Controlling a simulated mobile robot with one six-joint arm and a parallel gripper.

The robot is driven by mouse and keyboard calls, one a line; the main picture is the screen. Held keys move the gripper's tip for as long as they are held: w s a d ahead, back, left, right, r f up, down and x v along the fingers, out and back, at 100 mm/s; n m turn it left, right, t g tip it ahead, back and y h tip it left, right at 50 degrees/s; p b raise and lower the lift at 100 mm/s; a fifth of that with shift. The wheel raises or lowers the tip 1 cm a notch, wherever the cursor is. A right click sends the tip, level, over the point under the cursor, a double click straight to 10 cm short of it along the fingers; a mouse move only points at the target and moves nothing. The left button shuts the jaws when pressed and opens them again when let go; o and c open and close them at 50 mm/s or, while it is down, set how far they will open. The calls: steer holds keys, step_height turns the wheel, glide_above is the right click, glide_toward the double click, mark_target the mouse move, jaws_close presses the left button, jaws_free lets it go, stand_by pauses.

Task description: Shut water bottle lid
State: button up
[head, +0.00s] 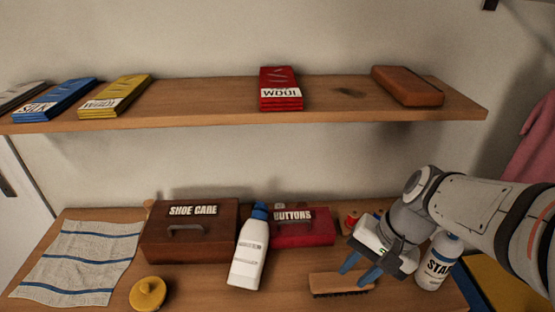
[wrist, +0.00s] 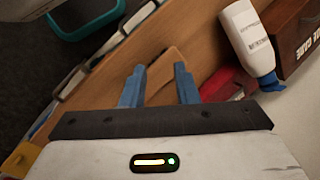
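A white bottle (head: 246,255) with printed lettering stands slightly tilted in the picture at the middle of the table. Its blue lid (head: 260,211) is at the top, and I cannot tell whether it is fully shut. In the wrist view the bottle (wrist: 246,35) is at the upper right, with its blue lid (wrist: 270,82) toward the gripper side. My gripper (head: 360,270) is right of the bottle, above a brown brush (head: 338,284). Its blue fingers are apart, and in the wrist view the gripper (wrist: 159,85) holds nothing that I can make out.
A brown shoe care box (head: 190,245) and a red buttons box (head: 305,236) stand behind the bottle. A white starch bottle (head: 436,265) is close right of my gripper. A yellow round tin (head: 147,293) and a striped cloth (head: 80,260) lie left. A shelf (head: 200,105) hangs above.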

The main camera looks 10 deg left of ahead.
steer(key=w+a+f+m+g+y, duration=0.2)
steer(key=w+a+m+y, duration=0.15)
steer(key=a, duration=0.35)
steer(key=m+t+y+b, duration=0.3)
steer(key=m+y, duration=0.7)
steer(key=m, duration=0.1)
glide_toward(261, 208)
steer(key=a, duration=0.1)
steer(key=a+r, duration=0.1)
steer(key=a, duration=0.2)
steer(key=shift+s+a+r, duration=0.15)
steer(key=shift+r, duration=0.15)
steer(key=shift+w+a+p, duration=0.2)
steer(key=shift+p, duration=0.1)
steer(key=a, duration=0.3)
steer(key=a+p, duration=0.1)
steer(key=a, duration=0.3)
steer(key=shift+w+a, duration=0.15)
steer(key=shift+w, duration=0.05)
